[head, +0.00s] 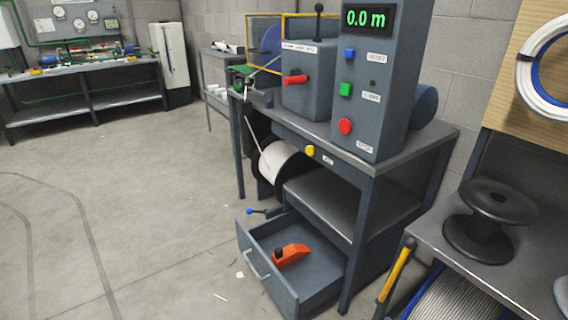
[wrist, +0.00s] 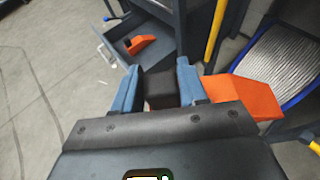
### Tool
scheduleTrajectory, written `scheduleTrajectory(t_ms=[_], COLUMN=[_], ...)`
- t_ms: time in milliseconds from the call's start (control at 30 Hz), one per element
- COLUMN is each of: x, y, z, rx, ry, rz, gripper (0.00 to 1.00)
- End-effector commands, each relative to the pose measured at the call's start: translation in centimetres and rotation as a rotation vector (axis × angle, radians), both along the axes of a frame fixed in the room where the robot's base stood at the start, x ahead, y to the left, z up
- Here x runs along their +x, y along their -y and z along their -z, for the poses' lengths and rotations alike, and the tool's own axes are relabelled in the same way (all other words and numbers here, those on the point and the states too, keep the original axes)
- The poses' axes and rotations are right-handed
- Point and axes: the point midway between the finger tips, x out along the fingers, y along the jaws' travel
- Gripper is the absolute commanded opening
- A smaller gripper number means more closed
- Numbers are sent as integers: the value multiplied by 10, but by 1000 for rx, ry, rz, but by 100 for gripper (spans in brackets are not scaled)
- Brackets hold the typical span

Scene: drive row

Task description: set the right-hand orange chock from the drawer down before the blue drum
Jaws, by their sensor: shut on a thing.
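My gripper (wrist: 160,88) shows in the wrist view, its two blue fingers shut on an orange chock (wrist: 243,95). The chock's dark part lies between the fingers and its orange wedge sticks out to the right. A second orange chock (head: 291,254) lies in the open drawer (head: 268,282), and it also shows in the wrist view (wrist: 140,44). A blue-rimmed drum (head: 424,281) wound with grey cable is at the lower right of the head view. In the wrist view the drum (wrist: 303,100) is beyond and right of the held chock. My gripper is outside the head view.
A yellow bar (head: 396,270) stands between the drawer bench and the drum. A black spool (head: 489,220) sits on the shelf above the drum. A control console (head: 378,75) stands on the bench. The floor (head: 130,220) left of the drawer is mostly clear, with small scraps.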

Motion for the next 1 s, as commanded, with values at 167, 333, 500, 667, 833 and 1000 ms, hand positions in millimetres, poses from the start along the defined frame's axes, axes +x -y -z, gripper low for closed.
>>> scheduleTrajectory(t_ms=[167, 333, 500, 667, 833, 1000], x=[-14, -22, -26, -27, -28, -28], y=[3, 7, 10, 10, 12, 12], z=[-44, -63, -70, -70, -69, -69], rx=[-8, -14, -18, -19, -18, -17], ry=[3, 5, 6, 7, 6, 6], rz=[-3, -3, -1, -3, 2, 4], gripper=[0, 0, 0, 0, 0, 0])
